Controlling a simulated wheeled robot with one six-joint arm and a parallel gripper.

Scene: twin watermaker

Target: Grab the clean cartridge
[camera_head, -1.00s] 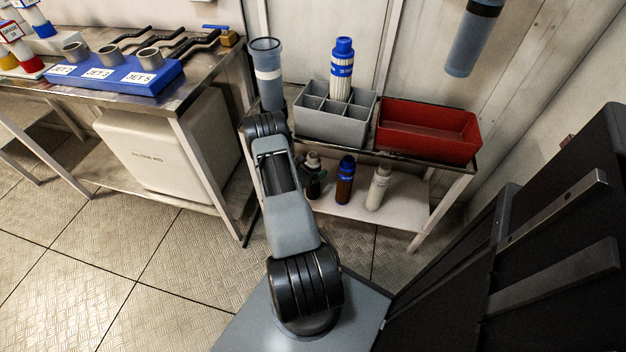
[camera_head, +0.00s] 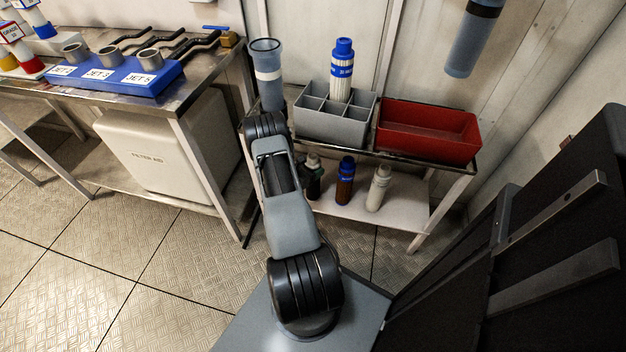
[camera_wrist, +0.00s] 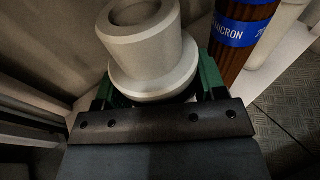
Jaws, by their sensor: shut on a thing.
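My gripper (camera_wrist: 157,88) is shut on a pale grey, round-topped piece with a hollow end (camera_wrist: 150,50). Its green fingers sit on both sides of it in the wrist view. In the head view this pale-topped piece (camera_head: 313,161) stands at the left of the lower shelf, partly hidden by my arm. A brown cartridge with a blue band (camera_wrist: 245,28) is close to its right; in the head view the brown cartridge (camera_head: 345,186) has a blue top. A white cartridge with a blue cap (camera_head: 342,70) stands upright in the grey divided bin (camera_head: 330,127).
A pale bottle-shaped piece (camera_head: 378,188) stands right of the brown cartridge on the lower shelf (camera_head: 405,208). A red tray (camera_head: 430,140) and a blue-grey cylinder (camera_head: 267,75) are on the upper level. A workbench (camera_head: 190,100) is at the left.

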